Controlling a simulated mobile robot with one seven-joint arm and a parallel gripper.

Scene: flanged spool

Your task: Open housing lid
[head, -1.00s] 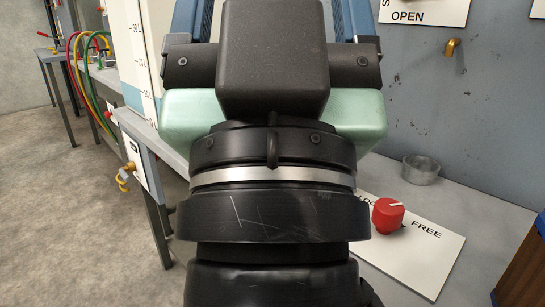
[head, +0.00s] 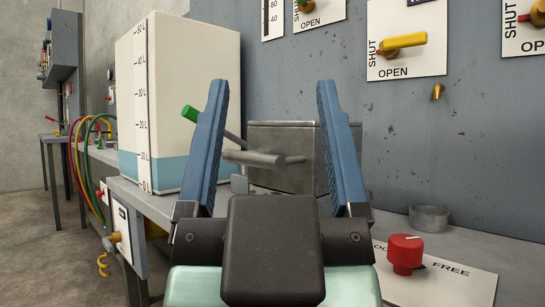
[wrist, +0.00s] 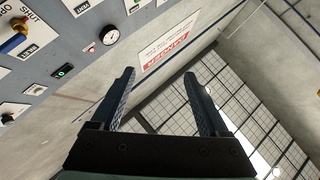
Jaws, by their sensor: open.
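A grey metal housing box (head: 268,135) stands on the bench against the wall, seen between and behind my fingers. Its top looks closed; I cannot make out the lid seam. A grey cylindrical bar (head: 252,158) shows in front of it. A rod with a green grip (head: 190,113) lies to the left, partly hidden by my left finger. My gripper (head: 272,88) is open and empty, its blue fingers pointing up and apart from the box. In the wrist view my gripper (wrist: 159,74) has nothing between its fingers, and the box is not in view.
A red knob (head: 404,253) on a white plate and a small metal cup (head: 429,217) sit at right. A large white tank (head: 180,80) stands at left. A yellow valve handle (head: 403,43) and a brass spout (head: 437,92) are on the wall.

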